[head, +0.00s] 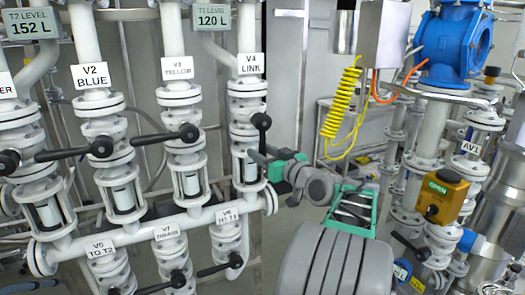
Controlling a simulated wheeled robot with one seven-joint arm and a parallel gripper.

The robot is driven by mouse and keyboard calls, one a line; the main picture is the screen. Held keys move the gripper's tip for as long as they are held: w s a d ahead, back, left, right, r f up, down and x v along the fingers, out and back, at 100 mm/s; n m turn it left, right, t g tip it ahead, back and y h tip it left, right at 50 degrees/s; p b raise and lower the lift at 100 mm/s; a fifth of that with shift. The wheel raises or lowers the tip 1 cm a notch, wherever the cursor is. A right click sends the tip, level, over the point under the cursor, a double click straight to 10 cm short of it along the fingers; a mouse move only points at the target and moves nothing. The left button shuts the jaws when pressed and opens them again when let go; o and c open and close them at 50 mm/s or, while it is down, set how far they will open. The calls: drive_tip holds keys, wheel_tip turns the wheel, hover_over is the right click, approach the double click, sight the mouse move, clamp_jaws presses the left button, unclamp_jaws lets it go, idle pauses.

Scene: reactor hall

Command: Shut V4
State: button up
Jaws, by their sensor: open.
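The V4 valve carries the label "V4 LINK" (250,63) on the rightmost pipe of the white manifold in the head view. Its black lever (262,138) hangs down from a round black hub, in line with the pipe. My gripper (264,160), with dark fingers and green parts behind them, is at the lever's lower end. It is open. The fingers overlap the lever end in the picture; I cannot tell whether they touch it or stand around it.
V2 (93,76) and V3 (178,67) have black levers pointing left, across their pipes. Below are V5 (101,248), V7 (167,231) and V6 (228,215). A yellow coiled hose (340,103) hangs behind my arm. A yellow "OPEN" box (442,194) and blue valve (453,48) stand right.

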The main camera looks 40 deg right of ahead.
clamp_jaws()
idle(0.4)
idle(0.9)
